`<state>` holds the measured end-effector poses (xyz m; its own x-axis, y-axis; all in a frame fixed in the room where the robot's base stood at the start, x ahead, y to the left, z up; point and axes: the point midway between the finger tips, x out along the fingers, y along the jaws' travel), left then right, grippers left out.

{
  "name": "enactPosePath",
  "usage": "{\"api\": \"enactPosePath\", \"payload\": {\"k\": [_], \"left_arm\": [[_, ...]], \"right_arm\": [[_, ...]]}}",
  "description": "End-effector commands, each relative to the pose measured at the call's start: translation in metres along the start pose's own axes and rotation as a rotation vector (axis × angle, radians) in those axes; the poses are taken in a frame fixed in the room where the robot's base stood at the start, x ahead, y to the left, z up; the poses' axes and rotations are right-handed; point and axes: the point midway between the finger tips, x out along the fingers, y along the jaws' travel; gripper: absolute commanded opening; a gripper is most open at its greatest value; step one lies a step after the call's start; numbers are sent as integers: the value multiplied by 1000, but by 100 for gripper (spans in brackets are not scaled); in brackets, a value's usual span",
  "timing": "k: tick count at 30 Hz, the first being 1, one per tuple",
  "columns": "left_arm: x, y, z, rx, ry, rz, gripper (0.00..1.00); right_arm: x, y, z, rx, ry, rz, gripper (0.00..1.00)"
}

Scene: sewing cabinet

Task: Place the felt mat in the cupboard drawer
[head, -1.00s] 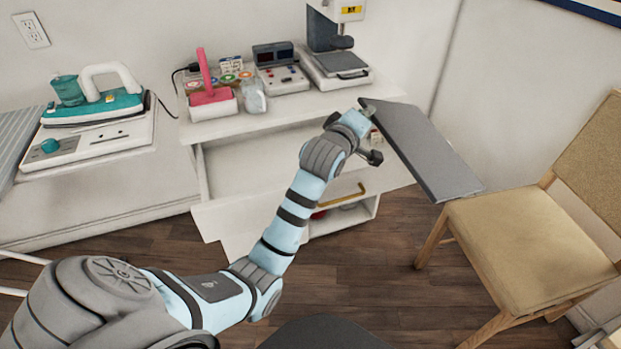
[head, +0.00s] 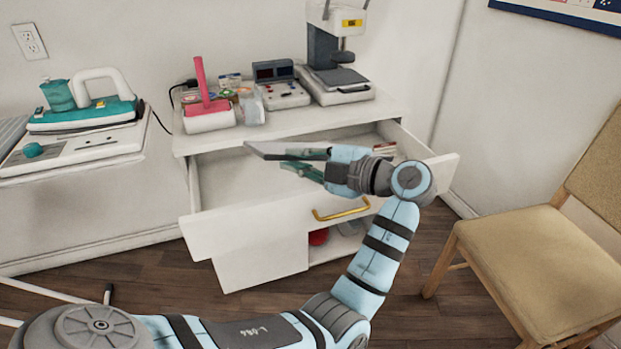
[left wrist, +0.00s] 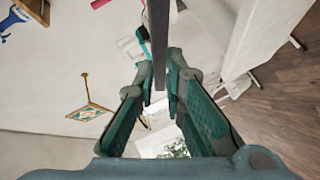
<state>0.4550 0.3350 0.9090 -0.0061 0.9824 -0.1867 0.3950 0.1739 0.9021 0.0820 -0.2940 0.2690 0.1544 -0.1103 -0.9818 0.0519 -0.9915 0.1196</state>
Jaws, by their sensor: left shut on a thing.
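The grey felt mat (head: 262,152) shows nearly edge-on in the head view as a thin dark strip. In the left wrist view the mat (left wrist: 158,40) is a dark vertical strip between the fingers. My left gripper (head: 288,161) is shut on its edge and points left, over the open cupboard drawer. The white drawer (head: 255,222) is pulled out, with a gold handle (head: 341,209) on its front. The mat appears above the drawer, apart from its floor. My forearm hides part of the drawer's right side. My right gripper is not in view.
The cupboard top (head: 300,124) holds a pink-handled roller (head: 206,105), a control box (head: 282,88) and a press (head: 337,75). Small packets (head: 384,148) lie at the drawer's right end. A chair (head: 530,250) stands at right, an iron (head: 85,108) at left.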

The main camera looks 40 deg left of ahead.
Motion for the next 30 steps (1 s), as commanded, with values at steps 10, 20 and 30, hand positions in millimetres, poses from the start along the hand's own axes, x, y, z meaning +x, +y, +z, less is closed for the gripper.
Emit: {"api": "enactPosePath", "payload": {"k": [10, 20, 30], "left_arm": [[45, -30, 14, 7, -2, 5, 0], [114, -48, 23, 8, -8, 4, 0], [156, -66, 31, 9, -8, 5, 0]], "right_arm": [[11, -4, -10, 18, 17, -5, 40], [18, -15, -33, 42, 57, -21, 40], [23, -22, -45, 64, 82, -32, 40]]}}
